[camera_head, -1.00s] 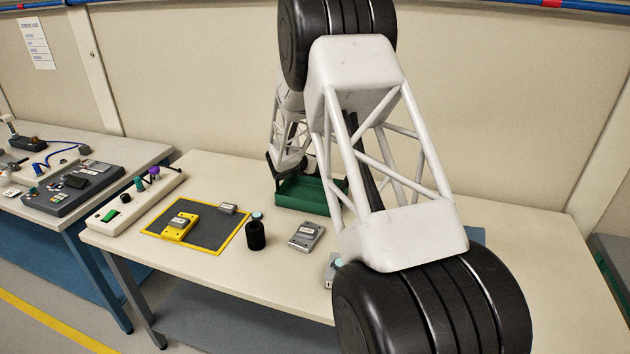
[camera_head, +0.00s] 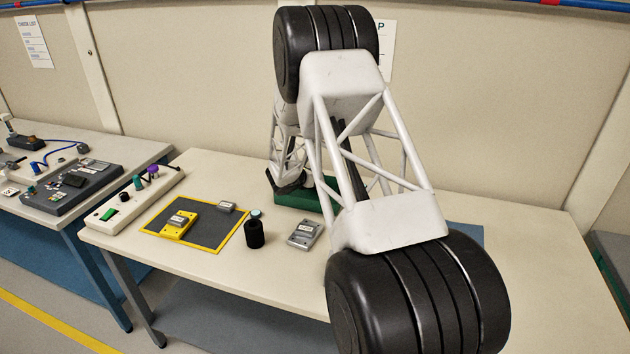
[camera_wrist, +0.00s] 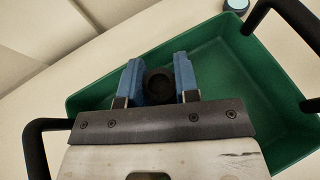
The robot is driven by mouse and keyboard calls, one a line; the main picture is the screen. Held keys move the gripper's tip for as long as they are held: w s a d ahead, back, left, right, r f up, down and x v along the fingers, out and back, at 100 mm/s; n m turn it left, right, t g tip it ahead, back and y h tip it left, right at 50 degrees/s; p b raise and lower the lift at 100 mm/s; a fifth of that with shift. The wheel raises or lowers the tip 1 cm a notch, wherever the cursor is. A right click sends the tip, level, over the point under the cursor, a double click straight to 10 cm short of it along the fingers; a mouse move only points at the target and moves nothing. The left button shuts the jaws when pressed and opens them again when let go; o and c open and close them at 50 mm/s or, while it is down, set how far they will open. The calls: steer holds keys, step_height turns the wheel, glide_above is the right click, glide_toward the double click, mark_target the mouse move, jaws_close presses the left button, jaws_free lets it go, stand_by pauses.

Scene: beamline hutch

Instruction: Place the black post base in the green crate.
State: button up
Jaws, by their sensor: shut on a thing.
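The green crate (camera_head: 296,199) stands at the back of the table in the head view, partly hidden by my arm. It fills much of the wrist view (camera_wrist: 262,112). In the wrist view my gripper (camera_wrist: 158,72) has its blue fingers shut on a round black piece with a hollow top, the black post base (camera_wrist: 158,88). Gripper and post base are over the inside of the crate, towards one side. I cannot tell whether the post base touches the floor of the crate. In the head view my arm hides the held piece.
A black cylinder (camera_head: 254,236) stands beside the yellow-edged grey mat (camera_head: 208,234). A grey box (camera_head: 304,233) lies to its right. A yellow part (camera_head: 178,226) sits on the mat. The crate's black handles (camera_wrist: 284,20) stick up.

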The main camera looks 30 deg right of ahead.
steer(key=shift+f, duration=1)
steer(key=shift+f, duration=0.15)
steer(key=o, duration=1)
steer(key=shift+r, duration=0.2)
steer(key=v, duration=1.2)
steer(key=shift+r, duration=0.15)
